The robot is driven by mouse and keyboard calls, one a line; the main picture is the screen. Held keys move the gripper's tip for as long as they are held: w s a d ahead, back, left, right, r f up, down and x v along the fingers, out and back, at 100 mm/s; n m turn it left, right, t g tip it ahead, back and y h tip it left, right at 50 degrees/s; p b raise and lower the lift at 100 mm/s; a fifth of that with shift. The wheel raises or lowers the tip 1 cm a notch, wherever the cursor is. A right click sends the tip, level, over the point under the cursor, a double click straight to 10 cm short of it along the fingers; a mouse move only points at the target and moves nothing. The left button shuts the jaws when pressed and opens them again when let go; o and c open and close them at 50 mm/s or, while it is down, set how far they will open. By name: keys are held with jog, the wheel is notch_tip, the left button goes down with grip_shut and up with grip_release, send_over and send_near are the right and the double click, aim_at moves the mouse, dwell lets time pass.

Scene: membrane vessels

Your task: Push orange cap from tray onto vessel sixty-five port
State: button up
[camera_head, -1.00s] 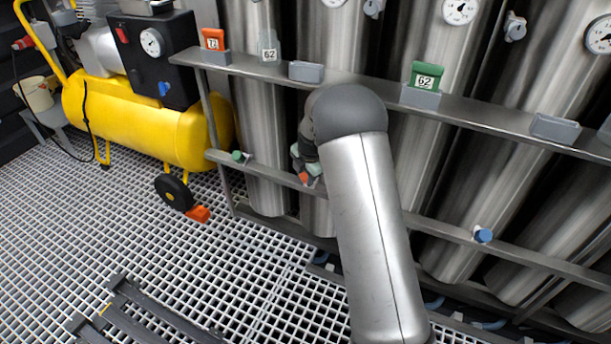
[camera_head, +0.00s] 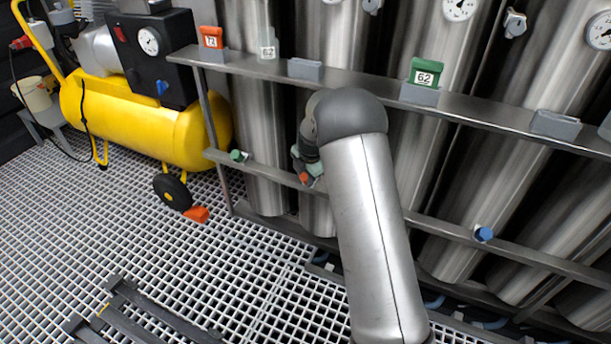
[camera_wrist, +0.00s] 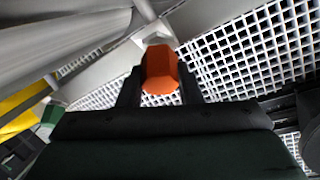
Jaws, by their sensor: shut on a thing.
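The orange cap (camera_wrist: 160,68) is between the two dark fingers of my gripper (camera_wrist: 160,88) in the wrist view; the gripper is shut on it. In the head view a small orange part of the cap (camera_head: 304,178) shows beside my gripper (camera_head: 308,168), at the lower rail in front of a steel vessel. My arm hides much of the gripper there. Whether the cap touches a port cannot be told. No label reading 65 is legible, and the cap tray cannot be made out.
On the lower rail are a green cap (camera_head: 238,156) and a blue cap (camera_head: 484,234). A yellow compressor (camera_head: 135,118) stands left. The grating floor (camera_head: 110,220) is largely open.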

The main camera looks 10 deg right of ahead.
jog(key=shift+w+d+f, duration=0.15)
jog(key=shift+w+f, duration=0.05)
jog(key=shift+f, duration=0.2)
jog(key=o, duration=1.2)
jog(key=shift+c, duration=0.2)
